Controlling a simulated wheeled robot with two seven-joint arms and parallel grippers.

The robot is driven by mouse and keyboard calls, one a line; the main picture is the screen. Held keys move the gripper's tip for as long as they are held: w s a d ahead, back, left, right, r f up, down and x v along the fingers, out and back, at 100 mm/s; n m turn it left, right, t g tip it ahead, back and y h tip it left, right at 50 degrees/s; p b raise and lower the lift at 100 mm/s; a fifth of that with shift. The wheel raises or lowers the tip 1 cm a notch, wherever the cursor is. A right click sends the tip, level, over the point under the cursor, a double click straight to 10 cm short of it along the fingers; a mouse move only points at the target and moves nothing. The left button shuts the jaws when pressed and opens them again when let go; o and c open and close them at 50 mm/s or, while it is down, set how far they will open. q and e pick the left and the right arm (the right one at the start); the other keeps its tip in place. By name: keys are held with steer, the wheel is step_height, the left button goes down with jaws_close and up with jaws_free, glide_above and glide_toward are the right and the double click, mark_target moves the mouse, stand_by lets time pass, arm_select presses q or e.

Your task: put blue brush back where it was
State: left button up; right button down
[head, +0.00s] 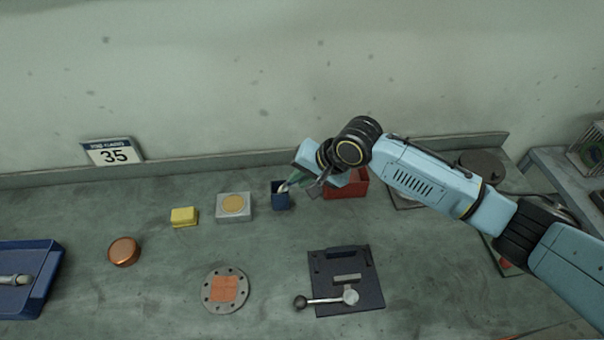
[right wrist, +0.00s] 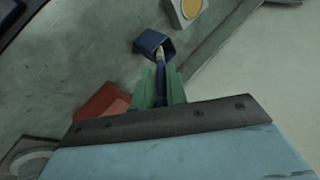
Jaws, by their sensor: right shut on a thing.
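My right gripper (head: 303,180) is at the back middle of the bench; its green fingers (right wrist: 160,88) show in the right wrist view. They are shut on the blue brush (right wrist: 160,75), whose blue handle lies between them. The brush's pale end points at the mouth of a small dark blue square cup (head: 281,201). In the right wrist view the cup (right wrist: 151,42) lies just beyond the fingertips, and the pale end overlaps its opening. I cannot tell how deep the end is. My left gripper is not in view.
A red bin (head: 346,190) stands right of the cup, partly behind my arm. A grey block with a yellow disc (head: 234,207) and a yellow block (head: 184,217) stand left. In front are a copper cap (head: 124,251), a flange (head: 225,290) and a dark plate (head: 350,285). A blue tray (head: 45,275) is far left.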

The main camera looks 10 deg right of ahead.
steer(key=c, duration=1.4)
jaws_free()
steer(key=shift+f, duration=0.1)
steer(key=shift+r, duration=0.2)
steer(key=v, duration=1.2)
steer(key=shift+r, duration=0.3)
